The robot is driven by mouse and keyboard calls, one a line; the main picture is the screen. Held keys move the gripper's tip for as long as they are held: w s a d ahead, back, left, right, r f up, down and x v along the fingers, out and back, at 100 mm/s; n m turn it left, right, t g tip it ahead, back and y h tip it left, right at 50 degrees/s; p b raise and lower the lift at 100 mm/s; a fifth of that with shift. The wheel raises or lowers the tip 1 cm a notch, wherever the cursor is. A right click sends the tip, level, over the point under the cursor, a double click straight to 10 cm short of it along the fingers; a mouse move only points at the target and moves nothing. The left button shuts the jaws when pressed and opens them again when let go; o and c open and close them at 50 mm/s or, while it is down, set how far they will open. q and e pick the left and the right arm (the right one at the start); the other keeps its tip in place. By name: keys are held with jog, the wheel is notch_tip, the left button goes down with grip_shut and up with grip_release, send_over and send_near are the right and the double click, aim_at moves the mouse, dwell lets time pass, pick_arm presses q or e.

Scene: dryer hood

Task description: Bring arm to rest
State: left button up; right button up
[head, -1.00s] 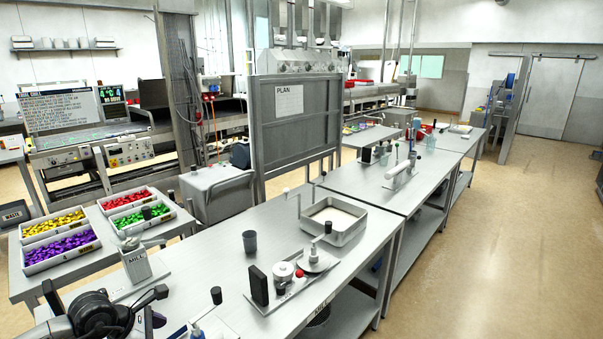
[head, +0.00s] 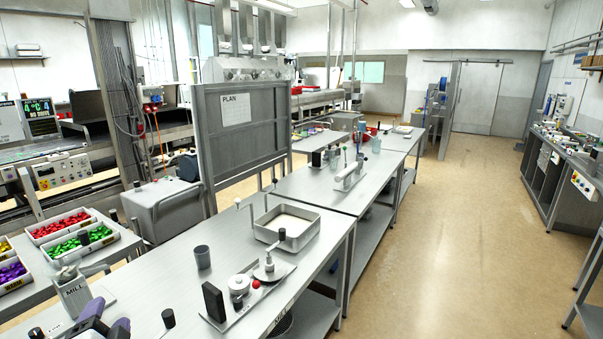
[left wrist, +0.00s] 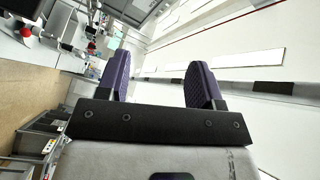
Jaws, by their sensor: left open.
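My left gripper (head: 105,317) shows at the bottom left edge of the head view, low by the near end of the bench, with its purple finger pads visible. In the left wrist view the two purple pads (left wrist: 160,82) stand wide apart. Nothing is between them. The wrist view is tilted and looks out at the white ceiling and wall, with the bench far off at upper left. My right gripper is in neither view.
The long steel bench (head: 150,290) carries a mill (head: 72,290), a grey cup (head: 202,257), a shallow tray (head: 286,241) and a small device board (head: 225,315). Bins of coloured pieces (head: 68,238) stand at left. The floor (head: 440,260) to the right is clear.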

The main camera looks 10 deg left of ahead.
pick_arm(q)
jog(key=s+d+f+n+g+h, duration=0.2)
jog(key=s+d+f+g+h, duration=0.15)
jog(key=s+d+f, duration=0.4)
jog(key=s+d+f+n+g+h, duration=0.1)
jog(key=s+d+f+g+h, duration=0.3)
jog(key=f, duration=0.7)
jog(key=s+d+f+n+g+h, duration=0.1)
jog(key=s+d+f+g, duration=0.15)
jog(key=s+f, duration=0.55)
jog(key=s+d+f+n+g+h, duration=0.15)
jog(key=s+d+f, duration=0.25)
jog(key=s+f, duration=0.5)
notch_tip(320, 180, up, 28)
jog(key=s+p, duration=0.2)
jog(key=p, duration=2.4)
jog(key=shift+d+f+g+y, duration=0.15)
jog(key=shift+g+y, duration=0.25)
jog(key=shift+g, duration=0.05)
jog(key=shift+s, duration=0.1)
